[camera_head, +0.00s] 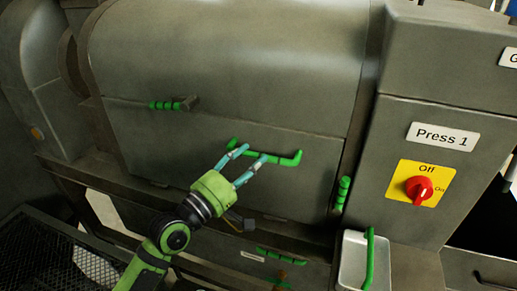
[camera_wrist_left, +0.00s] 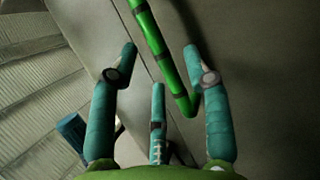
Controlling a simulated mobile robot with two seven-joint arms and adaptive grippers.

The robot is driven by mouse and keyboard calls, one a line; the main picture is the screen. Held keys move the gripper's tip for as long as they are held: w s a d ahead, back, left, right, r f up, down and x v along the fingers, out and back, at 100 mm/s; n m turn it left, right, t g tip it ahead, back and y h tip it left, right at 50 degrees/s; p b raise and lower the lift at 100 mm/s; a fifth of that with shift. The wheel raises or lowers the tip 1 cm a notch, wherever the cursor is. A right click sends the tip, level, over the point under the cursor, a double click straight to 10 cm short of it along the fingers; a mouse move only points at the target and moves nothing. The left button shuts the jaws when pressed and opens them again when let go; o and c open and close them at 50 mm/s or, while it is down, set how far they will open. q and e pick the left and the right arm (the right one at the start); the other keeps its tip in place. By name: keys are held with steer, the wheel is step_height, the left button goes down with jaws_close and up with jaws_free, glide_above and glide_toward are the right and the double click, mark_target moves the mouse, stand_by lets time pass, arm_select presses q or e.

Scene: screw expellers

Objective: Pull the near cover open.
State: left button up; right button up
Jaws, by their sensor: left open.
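The near cover (camera_head: 155,135) is a flat grey panel on the front of the press and lies flush below the curved casing. Its green bar handle (camera_head: 283,160), bent at the ends, runs across the panel; it also shows in the left wrist view (camera_wrist_left: 160,50). My left gripper (camera_head: 252,152) is open at the left part of this handle. In the left wrist view the handle runs between its teal fingers, with a gap to each; whether anything touches is unclear. My right gripper is not in view.
A green-gripped lever (camera_head: 168,105) sticks out on the left, and another green grip (camera_head: 342,195) is right of the panel. The "Press 1" cabinet (camera_head: 395,145) with a red switch (camera_head: 419,188) stands on the right.

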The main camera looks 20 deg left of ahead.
mark_target(256, 156)
arm_select(q)
steer(key=shift+p+x, duration=0.3)
steer(key=shift+x, duration=0.9)
steer(key=shift+w+d, duration=0.1)
steer(key=shift+w, duration=0.25)
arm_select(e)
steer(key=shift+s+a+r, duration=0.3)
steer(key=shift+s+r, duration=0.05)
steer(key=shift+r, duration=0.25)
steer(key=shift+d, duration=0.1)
arm_select(q)
jaws_close()
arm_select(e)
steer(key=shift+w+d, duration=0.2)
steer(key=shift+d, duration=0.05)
